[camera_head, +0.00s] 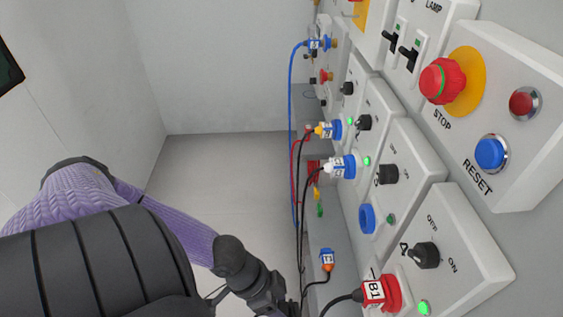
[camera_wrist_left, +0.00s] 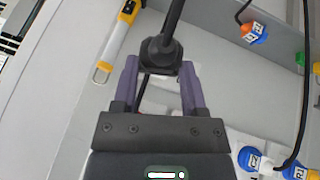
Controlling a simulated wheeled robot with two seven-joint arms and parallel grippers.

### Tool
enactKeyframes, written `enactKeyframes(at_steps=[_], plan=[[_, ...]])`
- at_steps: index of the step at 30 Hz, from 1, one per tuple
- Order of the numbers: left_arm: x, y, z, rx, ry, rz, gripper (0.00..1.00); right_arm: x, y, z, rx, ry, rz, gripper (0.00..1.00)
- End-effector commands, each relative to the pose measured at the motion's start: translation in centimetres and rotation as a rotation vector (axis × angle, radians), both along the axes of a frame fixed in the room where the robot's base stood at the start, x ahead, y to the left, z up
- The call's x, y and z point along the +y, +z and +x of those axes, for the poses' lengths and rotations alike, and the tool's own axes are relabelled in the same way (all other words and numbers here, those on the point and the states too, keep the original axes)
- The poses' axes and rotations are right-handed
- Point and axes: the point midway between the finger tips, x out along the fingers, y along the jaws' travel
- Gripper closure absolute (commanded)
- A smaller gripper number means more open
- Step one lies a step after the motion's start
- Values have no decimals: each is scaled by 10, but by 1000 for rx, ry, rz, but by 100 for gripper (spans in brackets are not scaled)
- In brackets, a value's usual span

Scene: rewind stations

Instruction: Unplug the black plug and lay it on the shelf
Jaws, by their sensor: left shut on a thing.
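The black plug (camera_wrist_left: 160,55) is between the two purple fingertips of my left gripper (camera_wrist_left: 161,72) in the left wrist view. The gripper is shut on it. The plug's black cable (camera_wrist_left: 174,20) runs up out of the picture. Behind the plug is the pale grey shelf surface (camera_wrist_left: 205,60); I cannot tell whether the plug touches it. In the head view my left arm reaches down to the bottom edge, and the plug in its fingers is not visible there. My right gripper is in neither view.
A red plug tagged B1 (camera_head: 378,293), a white plug (camera_head: 340,166) and a yellow plug (camera_head: 328,130) sit in panel sockets. A blue socket (camera_head: 367,218) is empty. A yellow-ended tool (camera_wrist_left: 118,42) lies on the shelf.

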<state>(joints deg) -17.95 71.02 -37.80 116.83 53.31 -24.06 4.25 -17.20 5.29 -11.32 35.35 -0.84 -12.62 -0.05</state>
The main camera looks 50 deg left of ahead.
Motion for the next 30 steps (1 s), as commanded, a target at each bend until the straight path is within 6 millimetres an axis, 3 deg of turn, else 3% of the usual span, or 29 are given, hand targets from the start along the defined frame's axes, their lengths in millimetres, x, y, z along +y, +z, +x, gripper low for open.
enactKeyframes(at_steps=[8, 30], plan=[[1, 0, -1, 1, 0, 1, 100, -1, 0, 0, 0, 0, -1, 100], [36, 0, -47, 2, -1, 1, 100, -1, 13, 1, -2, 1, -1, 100]])
